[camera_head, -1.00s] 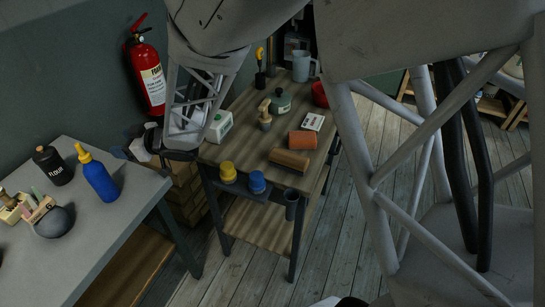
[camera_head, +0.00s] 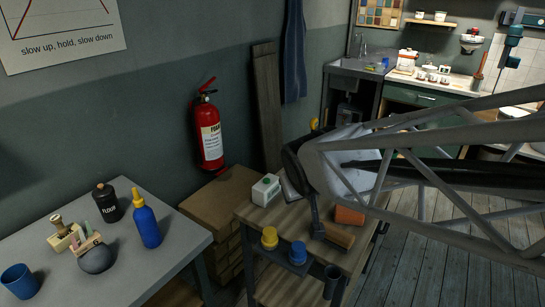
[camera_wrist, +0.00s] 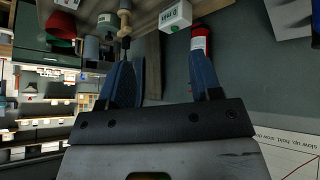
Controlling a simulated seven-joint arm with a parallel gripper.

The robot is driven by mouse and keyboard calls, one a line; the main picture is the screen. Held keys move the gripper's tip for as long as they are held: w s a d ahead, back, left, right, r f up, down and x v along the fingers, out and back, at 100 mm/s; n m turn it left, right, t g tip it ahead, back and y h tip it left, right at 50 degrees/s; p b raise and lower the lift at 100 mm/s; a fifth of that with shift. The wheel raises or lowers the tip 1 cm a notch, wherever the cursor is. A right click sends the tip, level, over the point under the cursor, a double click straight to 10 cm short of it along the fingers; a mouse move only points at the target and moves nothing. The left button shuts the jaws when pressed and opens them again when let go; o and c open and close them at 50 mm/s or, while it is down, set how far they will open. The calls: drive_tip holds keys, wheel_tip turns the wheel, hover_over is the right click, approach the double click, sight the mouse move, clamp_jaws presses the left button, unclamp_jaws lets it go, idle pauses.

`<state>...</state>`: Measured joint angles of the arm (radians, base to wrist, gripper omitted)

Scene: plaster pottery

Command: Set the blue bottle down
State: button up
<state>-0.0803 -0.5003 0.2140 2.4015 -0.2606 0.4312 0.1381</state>
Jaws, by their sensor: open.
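The blue bottle (camera_head: 146,224) has a yellow nozzle and stands upright on the grey table (camera_head: 172,264) at the left in the head view. Nothing holds it. My gripper (camera_wrist: 162,58) is open in the wrist view, its two blue fingers apart with nothing seen between them. In the head view, my arm reaches over the wooden cart (camera_head: 275,222), to the right of the bottle and well apart from it. Most of the gripper is hard to make out there.
Near the bottle stand a black flour jar (camera_head: 106,203), a wooden tool holder (camera_head: 66,240), a dark round object (camera_head: 97,259) and a blue cup (camera_head: 20,281). A fire extinguisher (camera_head: 210,138) hangs on the wall.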

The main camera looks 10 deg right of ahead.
drive_tip(key=s+d+m+g, duration=0.1)
drive_tip(key=s+g, duration=0.3)
drive_tip(key=s, duration=1.1)
drive_tip(key=shift+s+d+r+m+y, duration=0.2)
drive_tip(key=shift+d+r+m+y, duration=0.2)
drive_tip(key=shift+d, duration=0.15)
